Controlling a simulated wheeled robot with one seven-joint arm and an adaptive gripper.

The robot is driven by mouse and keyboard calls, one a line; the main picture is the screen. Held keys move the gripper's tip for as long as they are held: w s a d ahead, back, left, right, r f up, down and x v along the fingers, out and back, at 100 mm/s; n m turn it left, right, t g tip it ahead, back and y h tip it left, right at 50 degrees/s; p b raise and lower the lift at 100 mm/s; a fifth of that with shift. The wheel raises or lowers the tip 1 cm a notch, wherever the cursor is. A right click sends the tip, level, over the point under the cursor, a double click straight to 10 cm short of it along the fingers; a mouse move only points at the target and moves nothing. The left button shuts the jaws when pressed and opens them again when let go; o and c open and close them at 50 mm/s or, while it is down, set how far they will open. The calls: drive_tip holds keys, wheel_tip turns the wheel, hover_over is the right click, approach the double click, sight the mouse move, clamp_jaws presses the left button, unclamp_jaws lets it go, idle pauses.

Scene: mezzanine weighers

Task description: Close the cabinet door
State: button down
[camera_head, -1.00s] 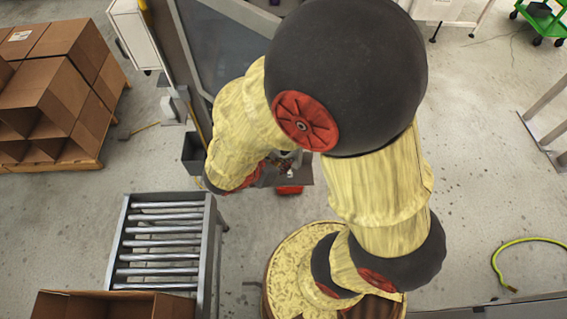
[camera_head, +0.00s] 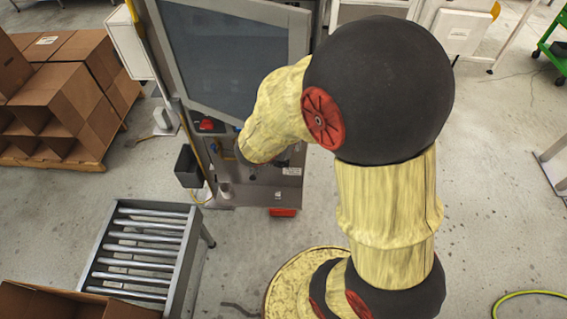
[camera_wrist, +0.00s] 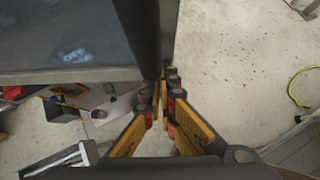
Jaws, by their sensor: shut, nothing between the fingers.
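The cabinet door (camera_head: 215,55), a dark panel in a grey frame, fills the upper left middle of the head view. It stands above a grey cabinet base. In the wrist view the door's dark face (camera_wrist: 70,35) fills the upper left. A dark upright bar (camera_wrist: 146,35) runs along its right side. My gripper (camera_wrist: 162,95) is shut and empty, its fingertips together near the lower end of that bar. I cannot tell whether they touch it. In the head view my arm covers the door's lower right part, and my gripper is hidden behind it.
A roller conveyor (camera_head: 130,258) stands at lower left, with a cardboard box (camera_head: 60,302) in front of it. Stacked cartons (camera_head: 65,95) sit on a pallet at left. A green cart (camera_head: 555,50) is at far right. Right-hand floor is mostly clear.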

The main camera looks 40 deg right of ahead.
drive_tip(key=w+d+n+t+b, duration=0.1)
drive_tip(key=w+d, duration=0.4)
drive_tip(key=d, duration=0.4)
drive_tip(key=w+d+n+t+y+b, duration=0.1)
drive_tip(key=w+d+n, duration=0.1)
drive_tip(key=w+d, duration=0.4)
drive_tip(key=d, duration=0.3)
drive_tip(key=shift+w+r+n+y, duration=0.15)
drive_tip(key=shift+w+n+y, duration=0.15)
